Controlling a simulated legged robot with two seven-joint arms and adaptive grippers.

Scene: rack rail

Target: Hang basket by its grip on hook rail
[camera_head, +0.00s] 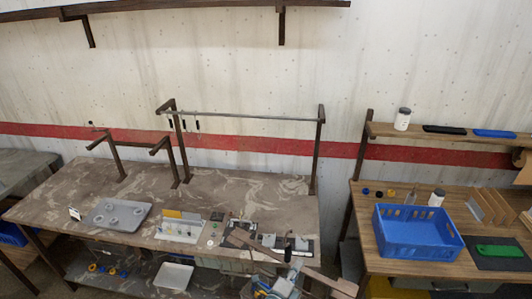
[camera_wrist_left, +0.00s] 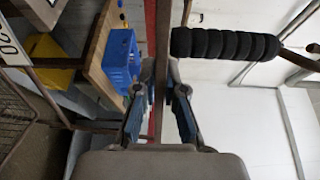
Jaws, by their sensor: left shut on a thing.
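The hook rail (camera_head: 255,117) is a thin grey bar on dark posts above the stone-patterned table. A few small dark hooks (camera_head: 197,125) hang near its left end. My left gripper (camera_head: 283,284) is low in the head view, below the rail and at the table's front edge. In the left wrist view its blue-padded fingers (camera_wrist_left: 160,108) are shut on a dark brown bar (camera_wrist_left: 163,55). A black ribbed grip (camera_wrist_left: 225,44) lies to the right of the fingers. Whether bar and grip belong to the basket is unclear. My right gripper is not in view.
A blue crate (camera_head: 415,250) stands on the wooden table at right, also in the left wrist view (camera_wrist_left: 122,62). A grey tray (camera_head: 117,215) and small parts lie on the left table. Wire mesh (camera_wrist_left: 14,115) shows at the wrist view's left edge.

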